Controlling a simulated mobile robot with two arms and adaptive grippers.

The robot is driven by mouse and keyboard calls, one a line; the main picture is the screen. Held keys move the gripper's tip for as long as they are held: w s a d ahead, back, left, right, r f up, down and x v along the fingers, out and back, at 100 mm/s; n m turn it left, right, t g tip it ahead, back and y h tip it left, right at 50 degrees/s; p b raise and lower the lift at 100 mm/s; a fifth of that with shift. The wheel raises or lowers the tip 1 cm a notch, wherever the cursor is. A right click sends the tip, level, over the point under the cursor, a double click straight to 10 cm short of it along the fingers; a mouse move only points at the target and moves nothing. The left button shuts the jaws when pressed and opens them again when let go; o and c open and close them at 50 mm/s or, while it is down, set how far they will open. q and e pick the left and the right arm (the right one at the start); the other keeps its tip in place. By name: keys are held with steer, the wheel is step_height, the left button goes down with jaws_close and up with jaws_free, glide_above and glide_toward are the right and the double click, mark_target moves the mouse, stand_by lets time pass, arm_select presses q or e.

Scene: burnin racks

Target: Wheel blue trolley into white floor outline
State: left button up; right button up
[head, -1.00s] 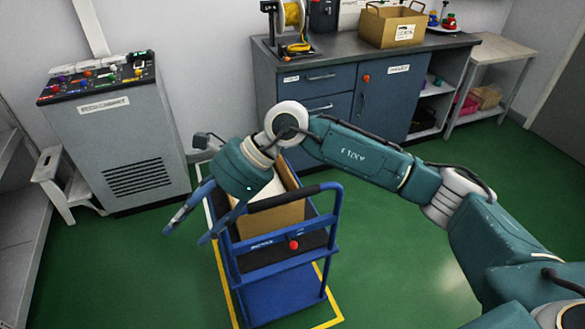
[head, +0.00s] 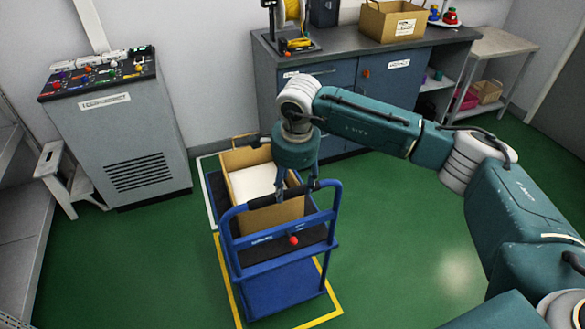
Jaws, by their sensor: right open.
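The blue trolley (head: 283,287) stands on the green floor, its push handle (head: 329,213) towards me, with a black grip along the top bar. It carries an open cardboard box (head: 285,214) with something white inside. A white floor outline (head: 208,200) shows beside the trolley's far left; the rest of it is hidden. A yellow floor outline (head: 332,311) runs around the trolley's near end. My right gripper (head: 297,194) is open and points down at the handle's top bar, a finger on either side of its middle part. I cannot tell whether it touches. My left gripper is not in view.
A grey cabinet (head: 142,155) with a control top stands at the left, next to a white step stool (head: 60,182). A blue workbench (head: 325,80) stands behind the trolley, a side table (head: 497,52) at the right. Green floor is clear left and right of the trolley.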

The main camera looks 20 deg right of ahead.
mark_target(290, 192)
steer(key=shift+w+f+p, duration=0.15)
steer(key=shift+f+p, duration=0.05)
steer(key=shift+f, duration=0.8)
steer(key=shift+w+f+p, duration=0.15)
steer(key=shift+f, duration=0.8)
steer(key=c, duration=1.3)
steer(key=shift+w+r, duration=0.1)
steer(key=shift+w, duration=0.05)
